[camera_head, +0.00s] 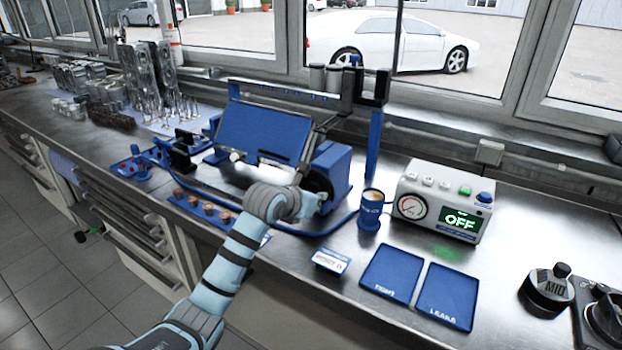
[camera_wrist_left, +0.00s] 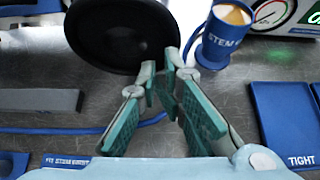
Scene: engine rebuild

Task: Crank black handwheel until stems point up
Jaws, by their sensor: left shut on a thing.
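The black handwheel (camera_head: 317,181) is on the near side of a blue box (camera_head: 338,168) on the bench fixture, partly hidden by my left gripper. In the left wrist view the handwheel (camera_wrist_left: 120,35) is a large dark disc at the top. My left gripper (camera_head: 318,203) is at the wheel, its fingertips (camera_wrist_left: 163,72) closed together at the wheel's lower right edge. What lies between the fingertips is hidden. A wide blue tilted panel (camera_head: 264,131) belongs to the fixture. I cannot make out any stems on it. My right gripper is not in view.
A blue cup (camera_head: 370,211) stands right of the wheel, beside a tester reading OFF (camera_head: 441,203). Blue trays marked TIGHT (camera_head: 391,273) and LEAKS (camera_head: 447,296) lie at the front. A blue tray (camera_head: 186,203) with copper-coloured round parts lies left of my arm.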

